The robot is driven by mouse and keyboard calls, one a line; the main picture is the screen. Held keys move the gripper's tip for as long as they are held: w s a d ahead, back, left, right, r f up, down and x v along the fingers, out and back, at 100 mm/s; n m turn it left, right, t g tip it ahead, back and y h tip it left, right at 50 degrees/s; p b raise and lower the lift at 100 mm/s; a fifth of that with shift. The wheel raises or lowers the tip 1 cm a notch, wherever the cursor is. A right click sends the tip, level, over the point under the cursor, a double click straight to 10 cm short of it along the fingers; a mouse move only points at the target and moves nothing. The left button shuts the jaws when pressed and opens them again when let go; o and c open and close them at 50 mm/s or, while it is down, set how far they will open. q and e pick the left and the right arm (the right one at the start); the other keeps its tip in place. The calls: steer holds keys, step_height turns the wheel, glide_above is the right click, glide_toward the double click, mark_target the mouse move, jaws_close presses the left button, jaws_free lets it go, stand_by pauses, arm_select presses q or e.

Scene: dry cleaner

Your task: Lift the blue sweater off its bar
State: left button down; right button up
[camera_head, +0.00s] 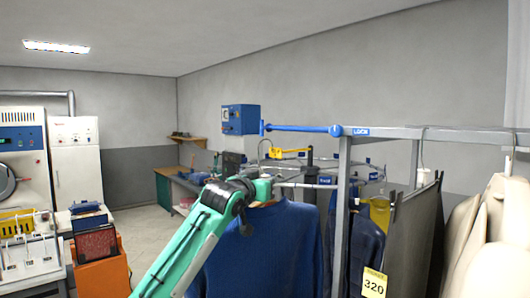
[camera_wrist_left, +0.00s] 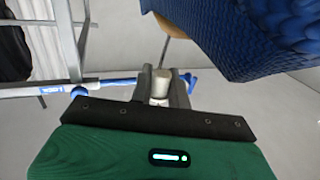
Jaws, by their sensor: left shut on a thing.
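The blue sweater (camera_head: 268,255) hangs upright on a hanger at the centre of the head view. In the left wrist view the sweater (camera_wrist_left: 260,35) fills the upper right, beside the wooden hanger (camera_wrist_left: 172,26). My left gripper (camera_head: 264,188) is just above the sweater's collar. In the left wrist view its fingers (camera_wrist_left: 161,88) are shut on a pale piece at the hanger's neck. A grey metal bar (camera_head: 300,186) runs right from beside the gripper. I cannot tell whether the hook still touches a bar. My right gripper is not in view.
A metal rack frame (camera_head: 342,220) with a blue lock arm (camera_head: 300,128) stands right of the sweater. A dark blue garment (camera_head: 366,250) and pale coats (camera_head: 485,240) hang there. A yellow 320 tag (camera_head: 374,283) hangs in front. The floor at left (camera_head: 140,225) is partly clear.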

arm_select(q)
step_height(320, 180, up, 6)
steer(key=shift+w+r+p, duration=0.1)
steer(key=shift+w+p, duration=0.05)
steer(key=shift+p, duration=0.15)
steer(key=shift+a+r+y, duration=0.2)
steer(key=shift+r+y, duration=0.1)
steer(key=shift+r, duration=0.1)
steer(key=s+a, duration=1)
steer(key=a, duration=0.4)
steer(key=s+a, duration=1.1)
steer(key=a, duration=0.4)
steer(key=shift+s+a, duration=0.15)
steer(key=shift+s, duration=0.05)
steer(key=shift+f, duration=0.1)
